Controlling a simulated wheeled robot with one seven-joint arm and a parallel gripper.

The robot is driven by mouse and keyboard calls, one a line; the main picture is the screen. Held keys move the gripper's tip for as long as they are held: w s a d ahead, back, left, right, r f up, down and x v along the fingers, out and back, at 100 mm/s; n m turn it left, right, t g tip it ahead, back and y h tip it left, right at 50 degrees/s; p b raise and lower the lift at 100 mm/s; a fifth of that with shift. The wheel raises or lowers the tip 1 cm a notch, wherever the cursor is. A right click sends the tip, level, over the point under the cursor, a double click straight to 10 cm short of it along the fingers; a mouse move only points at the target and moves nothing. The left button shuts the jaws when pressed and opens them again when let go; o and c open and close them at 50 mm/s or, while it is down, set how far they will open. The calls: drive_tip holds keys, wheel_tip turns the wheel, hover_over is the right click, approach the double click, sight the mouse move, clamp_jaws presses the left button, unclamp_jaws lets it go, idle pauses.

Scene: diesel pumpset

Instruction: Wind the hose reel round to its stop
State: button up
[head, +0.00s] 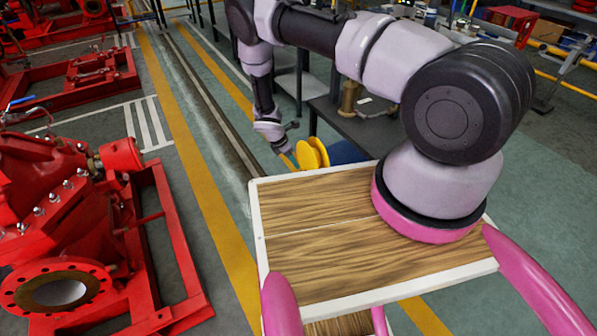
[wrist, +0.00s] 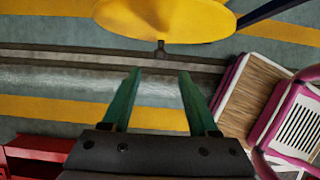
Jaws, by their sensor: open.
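The yellow hose reel (head: 312,153) stands beyond the far edge of my wooden top in the head view, just right of my gripper (head: 287,158). In the wrist view the yellow reel disc (wrist: 165,18) fills the top middle. A small dark peg, seemingly its crank handle (wrist: 160,49), sticks out from its lower edge. My gripper (wrist: 160,72) has two green fingers spread apart with nothing between them. The peg lies just past the fingertips, about in line with the gap. I cannot tell how far apart they are in depth. The reel's stop is not visible.
A dark bench (head: 372,130) with a brass-coloured fitting (head: 349,99) stands right of the reel, and a blue object (head: 345,152) is close behind it. Red pump machinery (head: 60,215) lines the left. The floor lane between is clear.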

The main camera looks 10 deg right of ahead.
drive_tip(key=x, duration=0.8)
drive_tip(key=shift+f, duration=0.1)
clamp_jaws()
idle(1.2)
